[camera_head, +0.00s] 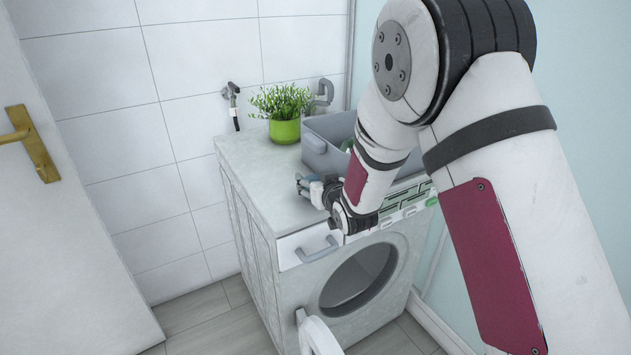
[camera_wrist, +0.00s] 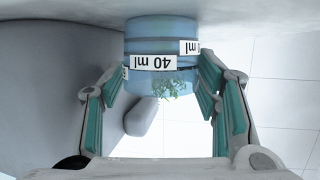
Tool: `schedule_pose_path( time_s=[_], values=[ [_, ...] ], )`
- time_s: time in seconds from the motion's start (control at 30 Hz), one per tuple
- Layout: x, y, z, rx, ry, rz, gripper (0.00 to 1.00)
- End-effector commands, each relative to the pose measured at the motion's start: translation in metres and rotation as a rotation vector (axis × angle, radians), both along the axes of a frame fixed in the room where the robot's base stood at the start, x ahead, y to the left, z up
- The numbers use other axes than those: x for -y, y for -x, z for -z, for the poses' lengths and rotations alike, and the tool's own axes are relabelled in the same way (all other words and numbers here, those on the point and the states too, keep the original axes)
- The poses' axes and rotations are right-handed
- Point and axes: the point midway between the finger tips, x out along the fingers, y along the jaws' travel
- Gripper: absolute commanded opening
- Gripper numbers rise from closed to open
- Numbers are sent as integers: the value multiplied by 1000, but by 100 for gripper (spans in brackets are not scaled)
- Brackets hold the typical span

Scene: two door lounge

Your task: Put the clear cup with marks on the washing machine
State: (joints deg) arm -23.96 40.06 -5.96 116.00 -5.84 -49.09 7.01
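The clear cup with marks (camera_wrist: 160,78) is bluish and see-through, with white "40 ml" labels that read upside down in the wrist view. It is between the two teal-padded fingers of my gripper (camera_wrist: 162,72), and the pads lie against its sides. The cup is by the pale top of the washing machine, which fills the upper edge of that view; I cannot tell if it touches. In the head view, my gripper (camera_head: 304,183) is low over the front of the washing machine top (camera_head: 255,185). The cup is hard to make out there.
A green potted plant (camera_head: 284,113) stands at the back of the top. A grey bin (camera_head: 325,145) stands to the right, close to my arm. The left front of the top is clear. The round machine door (camera_head: 318,335) hangs open below. A white room door (camera_head: 60,230) is at left.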

Motion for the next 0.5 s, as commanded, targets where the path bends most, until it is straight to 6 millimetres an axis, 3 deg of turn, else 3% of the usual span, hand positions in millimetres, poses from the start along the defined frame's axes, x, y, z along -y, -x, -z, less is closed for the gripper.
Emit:
schedule_pose_path(
  time_s=[0.27,0.5],
  values=[
    [0,0,-4,0,0,0,56],
    [15,34,-16,-1,0,1,56]
  ],
)
